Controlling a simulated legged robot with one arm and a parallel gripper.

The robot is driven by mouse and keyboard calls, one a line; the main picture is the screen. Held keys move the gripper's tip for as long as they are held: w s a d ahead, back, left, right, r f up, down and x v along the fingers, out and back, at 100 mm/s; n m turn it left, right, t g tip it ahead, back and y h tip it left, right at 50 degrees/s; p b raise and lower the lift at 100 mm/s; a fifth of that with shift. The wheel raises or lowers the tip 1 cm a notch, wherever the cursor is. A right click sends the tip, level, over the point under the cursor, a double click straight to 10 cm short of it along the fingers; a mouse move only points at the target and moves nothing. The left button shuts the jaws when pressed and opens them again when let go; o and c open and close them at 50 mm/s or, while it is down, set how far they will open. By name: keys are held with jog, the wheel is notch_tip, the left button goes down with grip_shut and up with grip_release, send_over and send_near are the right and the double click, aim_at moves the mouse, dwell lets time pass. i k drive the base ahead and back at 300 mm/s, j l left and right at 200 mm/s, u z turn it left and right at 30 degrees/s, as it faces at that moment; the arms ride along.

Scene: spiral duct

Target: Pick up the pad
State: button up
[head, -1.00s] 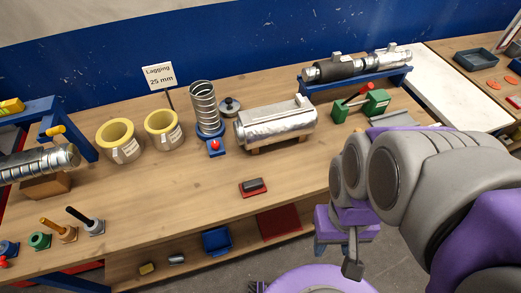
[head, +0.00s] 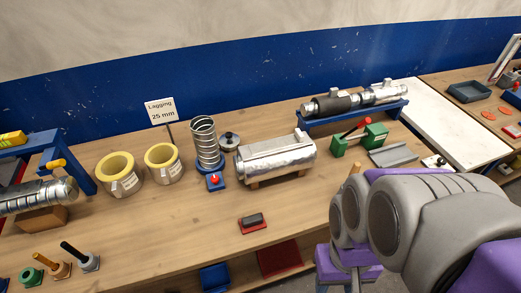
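A small dark grey block, which looks like the pad (head: 253,218), lies on a shallow red holder (head: 243,231) near the front middle of the wooden bench. My arm comes in from the right edge, and its purple wrist part is at the lower right, in front of the bench. My gripper (head: 352,283) is to the right of the pad and clearly apart from it. Its fingers are mostly cut off by the bottom edge, so I cannot see their opening.
A silver duct section (head: 275,160) on a wooden cradle lies behind the pad. A spring coil (head: 206,142) and two yellow lagging rings (head: 119,173) stand to the left. A green clamp (head: 374,136) sits behind my arm. Bare bench surrounds the red holder.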

aim_at(253, 223)
jog(key=k+j+z, duration=0.1)
jog(key=j+z, duration=0.25)
jog(key=k+j+z, duration=0.1)
jog(key=z, duration=0.25)
jog(key=k+j+z, duration=0.15)
jog(key=z, duration=0.2)
jog(key=j, duration=0.1)
